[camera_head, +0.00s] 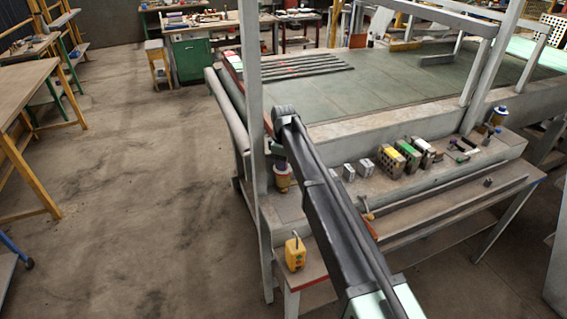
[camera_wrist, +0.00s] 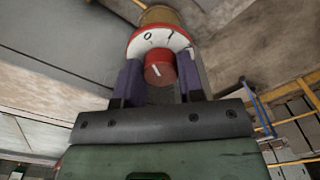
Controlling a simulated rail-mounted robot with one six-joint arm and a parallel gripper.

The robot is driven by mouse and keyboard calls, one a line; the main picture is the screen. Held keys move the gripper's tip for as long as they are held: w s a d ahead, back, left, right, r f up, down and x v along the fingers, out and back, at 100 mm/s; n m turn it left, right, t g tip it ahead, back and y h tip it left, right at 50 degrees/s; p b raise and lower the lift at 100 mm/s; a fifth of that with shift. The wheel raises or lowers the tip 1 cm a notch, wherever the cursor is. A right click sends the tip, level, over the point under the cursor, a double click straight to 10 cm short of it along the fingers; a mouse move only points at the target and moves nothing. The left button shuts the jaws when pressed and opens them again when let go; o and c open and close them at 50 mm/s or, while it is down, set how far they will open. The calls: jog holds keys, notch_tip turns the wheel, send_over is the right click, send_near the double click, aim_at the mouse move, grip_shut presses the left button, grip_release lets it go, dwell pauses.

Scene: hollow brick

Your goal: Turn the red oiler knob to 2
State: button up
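The red oiler knob (camera_wrist: 160,68) is near the middle of the wrist view, on a white dial with a red edge (camera_wrist: 158,40). The figures 0 and 1 show on the dial; no 2 is visible. A short white line marks the knob's face. My gripper (camera_wrist: 161,75) has one dark finger on each side of the knob, very close to it; I cannot tell whether they touch it. In the head view the oiler (camera_head: 283,185) stands at the left end of the machine, with my gripper (camera_head: 279,160) just above it, partly hidden by my arm.
Several blocks and bricks (camera_head: 392,160) line the front ledge. A yellow control box (camera_head: 294,254) sits at the near corner. A grey upright post (camera_head: 254,120) stands close beside my gripper.

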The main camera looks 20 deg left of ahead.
jog(key=c, duration=0.4)
jog(key=shift+m, duration=0.3)
jog(key=m, duration=1)
jog(key=shift+m, duration=0.3)
jog(key=shift+s+m, duration=0.1)
jog(key=shift+m, duration=2.2)
